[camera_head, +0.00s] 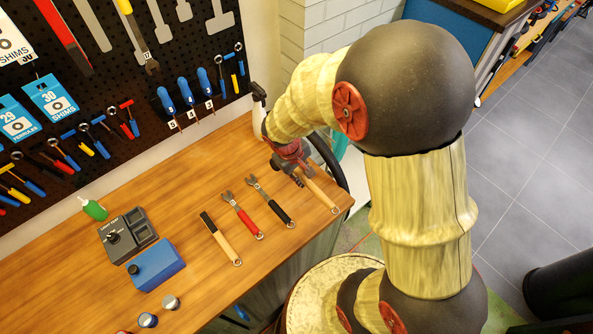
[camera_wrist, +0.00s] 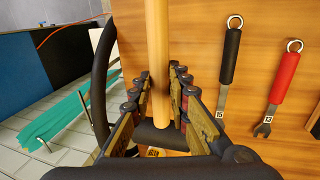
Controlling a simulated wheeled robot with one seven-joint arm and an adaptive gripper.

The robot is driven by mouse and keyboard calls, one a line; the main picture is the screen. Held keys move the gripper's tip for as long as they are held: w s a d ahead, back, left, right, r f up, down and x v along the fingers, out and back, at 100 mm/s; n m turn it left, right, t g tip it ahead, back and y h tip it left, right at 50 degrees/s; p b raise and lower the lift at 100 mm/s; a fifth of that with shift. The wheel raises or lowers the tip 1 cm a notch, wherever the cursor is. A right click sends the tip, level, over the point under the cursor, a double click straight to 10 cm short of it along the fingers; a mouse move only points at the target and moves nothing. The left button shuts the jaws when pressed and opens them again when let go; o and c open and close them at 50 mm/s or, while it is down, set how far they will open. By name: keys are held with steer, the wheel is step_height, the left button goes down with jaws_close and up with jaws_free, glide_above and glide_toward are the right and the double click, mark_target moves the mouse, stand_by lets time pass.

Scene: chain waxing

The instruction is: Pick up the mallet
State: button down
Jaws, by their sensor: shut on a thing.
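The mallet's pale wooden handle (camera_wrist: 157,45) runs upright through the middle of the wrist view. In the head view its end (camera_head: 322,197) sticks out from under my gripper near the bench's right end. My gripper (camera_wrist: 160,92) is shut on the handle, with one finger on each side. A dark cylinder (camera_wrist: 160,135) at the lower end of the handle looks like the mallet head. In the head view my gripper (camera_head: 294,160) is low over the bench and hides most of the mallet. I cannot tell whether the mallet touches the bench.
A black-handled wrench (camera_head: 270,201), a red-handled wrench (camera_head: 241,215) and a wooden-handled tool (camera_head: 220,239) lie to the left on the bench (camera_head: 180,200). A blue box (camera_head: 157,265) is farther left. A black curved tube (camera_wrist: 100,85) stands close beside my gripper. The pegboard (camera_head: 90,95) is behind.

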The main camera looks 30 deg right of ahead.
mark_target(315, 194)
steer(key=s+r, duration=0.1)
steer(key=s, duration=0.1)
steer(key=s+r, duration=0.1)
steer(key=s, duration=0.1)
steer(key=s+r, duration=0.1)
steer(key=s, duration=0.2)
steer(key=shift+s+a+r, duration=0.1)
steer(key=shift+a, duration=0.25)
steer(key=shift+s, duration=0.1)
steer(key=shift+s, duration=0.1)
stand_by(0.3)
